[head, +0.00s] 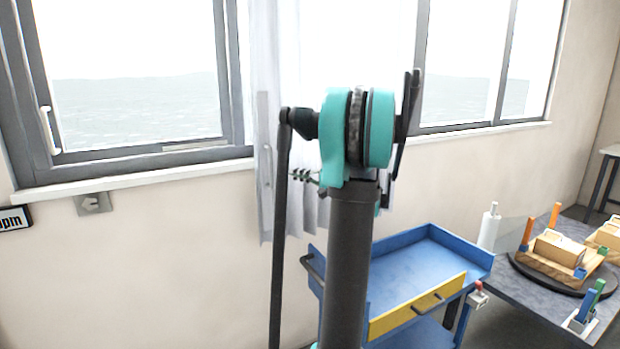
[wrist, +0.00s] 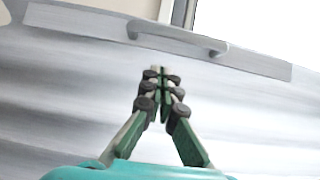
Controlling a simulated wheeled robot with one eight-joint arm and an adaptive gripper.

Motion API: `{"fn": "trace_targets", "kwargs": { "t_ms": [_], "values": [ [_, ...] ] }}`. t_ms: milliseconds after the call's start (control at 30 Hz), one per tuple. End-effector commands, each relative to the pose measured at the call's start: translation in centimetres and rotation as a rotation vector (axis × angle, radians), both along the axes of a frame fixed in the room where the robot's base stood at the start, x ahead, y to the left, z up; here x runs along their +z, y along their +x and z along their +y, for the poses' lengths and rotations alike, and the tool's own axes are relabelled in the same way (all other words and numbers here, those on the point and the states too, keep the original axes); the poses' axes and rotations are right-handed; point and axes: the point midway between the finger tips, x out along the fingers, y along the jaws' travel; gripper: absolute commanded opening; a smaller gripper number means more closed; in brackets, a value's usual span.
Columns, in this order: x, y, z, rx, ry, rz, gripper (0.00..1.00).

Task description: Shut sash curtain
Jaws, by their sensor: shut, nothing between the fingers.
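The white curtain (head: 286,60) hangs in bunched folds between the two windows, partly hidden behind my arm. A pale grey strip (head: 264,110) runs down its left edge. In the wrist view this strip (wrist: 80,22) crosses the top and carries a bar handle (wrist: 180,38). My gripper (head: 301,177) shows green and dark beside my arm, in front of the curtain's lower part. In the wrist view my gripper (wrist: 161,78) has its green fingers with dark pads together and empty. The fingertips point toward the handle, just short of it in the picture; contact with the cloth cannot be told.
The left window (head: 135,70) is uncovered, with a sill (head: 120,183) below it. A blue cart (head: 400,270) with a yellow drawer front stands below right of the curtain. A grey table (head: 560,235) with wooden boxes is at the right.

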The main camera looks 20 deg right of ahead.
Motion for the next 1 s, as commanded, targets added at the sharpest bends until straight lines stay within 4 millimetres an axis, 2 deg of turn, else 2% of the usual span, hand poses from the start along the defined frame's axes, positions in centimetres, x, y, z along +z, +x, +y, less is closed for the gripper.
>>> {"fn": "trace_targets", "kwargs": {
  "t_ms": [100, 300, 800, 1000],
  "values": [
    [0.0, 0.5, 2.0, 0.003, 0.0, 0.0, 0.0],
    [0.0, 0.7, 3.8, 0.001, 0.0, 0.0, 0.0],
    [0.0, 0.8, 4.3, 0.0, 0.0, 0.0, 0.0],
    [0.0, 1.7, 5.2, 0.003, 0.0, 0.0, 0.0]
  ]
}}
